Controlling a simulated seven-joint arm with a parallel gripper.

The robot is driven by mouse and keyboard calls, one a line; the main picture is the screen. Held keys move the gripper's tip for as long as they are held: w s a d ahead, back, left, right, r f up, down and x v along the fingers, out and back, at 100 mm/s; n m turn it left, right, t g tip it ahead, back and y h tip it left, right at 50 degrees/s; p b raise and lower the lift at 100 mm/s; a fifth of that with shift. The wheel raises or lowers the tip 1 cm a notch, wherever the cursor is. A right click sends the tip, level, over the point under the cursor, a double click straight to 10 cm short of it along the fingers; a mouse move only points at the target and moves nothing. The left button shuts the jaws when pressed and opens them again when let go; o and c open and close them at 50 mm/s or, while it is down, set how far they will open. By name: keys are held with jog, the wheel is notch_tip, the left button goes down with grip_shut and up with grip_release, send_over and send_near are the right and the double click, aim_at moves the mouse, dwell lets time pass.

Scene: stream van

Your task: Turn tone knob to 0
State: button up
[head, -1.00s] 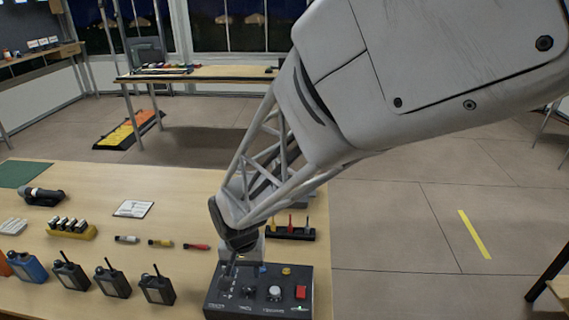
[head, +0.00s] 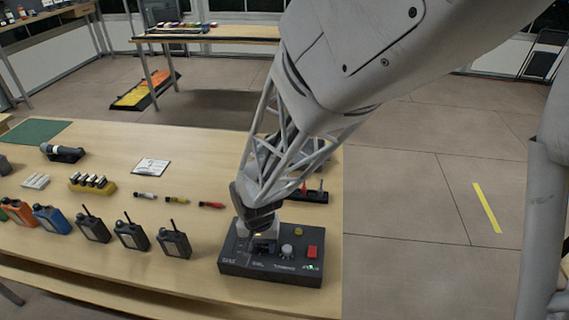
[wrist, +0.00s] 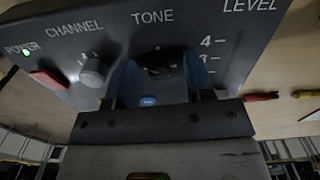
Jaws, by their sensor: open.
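The control box (head: 270,277) is a dark panel at the table's front right. Its labels POWER, CHANNEL, TONE and LEVEL read clearly in the wrist view. The dark tone knob (wrist: 158,69) sits below the TONE label, in shadow, and its pointer setting cannot be read. My gripper (wrist: 158,78) is open, with one bluish finger on each side of the tone knob; whether they touch it I cannot tell. In the head view my gripper (head: 264,240) is down at the panel and hides the tone knob.
The grey channel knob (wrist: 95,70) is close beside one finger, with the red power switch (wrist: 48,80) beyond it. The LEVEL scale (wrist: 207,58) lies on the other side. A blue button (wrist: 148,100) shows between the fingers. Radios (head: 174,241) stand left of the box.

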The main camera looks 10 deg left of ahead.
jog(key=shift+c, duration=0.4)
grip_shut()
jog(key=shift+m, duration=0.4)
jog(key=m, duration=1.1)
dwell(0.4)
jog(key=shift+o, duration=0.4)
grip_release()
